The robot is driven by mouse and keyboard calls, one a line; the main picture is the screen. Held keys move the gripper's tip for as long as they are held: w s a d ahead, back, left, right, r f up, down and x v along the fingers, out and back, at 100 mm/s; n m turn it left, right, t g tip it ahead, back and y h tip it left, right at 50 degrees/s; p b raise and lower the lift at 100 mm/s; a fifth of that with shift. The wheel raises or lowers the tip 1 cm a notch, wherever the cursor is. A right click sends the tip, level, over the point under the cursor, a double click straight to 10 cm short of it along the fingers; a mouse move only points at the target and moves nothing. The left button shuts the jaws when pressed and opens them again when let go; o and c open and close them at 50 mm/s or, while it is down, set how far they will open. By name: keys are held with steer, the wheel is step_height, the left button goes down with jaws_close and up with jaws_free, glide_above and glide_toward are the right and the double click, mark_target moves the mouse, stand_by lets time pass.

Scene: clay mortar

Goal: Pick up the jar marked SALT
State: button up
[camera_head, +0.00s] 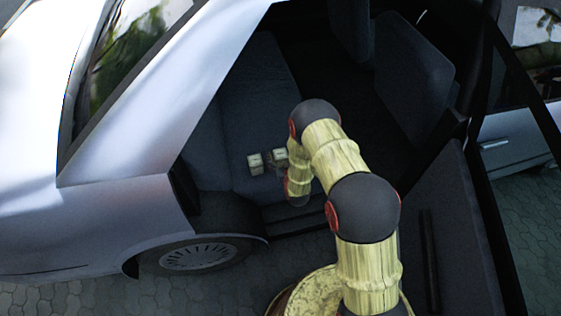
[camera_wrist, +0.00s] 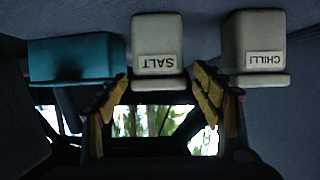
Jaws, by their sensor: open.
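The jar marked SALT (camera_wrist: 157,40) is a cream, squarish jar in the middle of the wrist view, its label upside down there. My gripper (camera_wrist: 160,86) is open, with one yellow-tipped finger on each side of the view. The SALT jar lies ahead, between the finger lines; whether the fingers reach it I cannot tell. In the head view, two small pale jars stand on the car seat by my gripper, one at the left (camera_head: 254,164) and one partly covered (camera_head: 281,156); their labels are not readable there.
A similar jar marked CHILLI (camera_wrist: 257,45) stands close on the right in the wrist view, near the right finger. A teal box (camera_wrist: 76,58) stands on the left. The dark rear seat (camera_head: 262,85) and the car's door opening surround my arm.

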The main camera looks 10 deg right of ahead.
steer(key=shift+x, duration=0.85)
steer(key=shift+s, duration=0.1)
steer(key=shift+c, duration=0.6)
steer(key=c, duration=1.3)
steer(key=shift+c, duration=0.2)
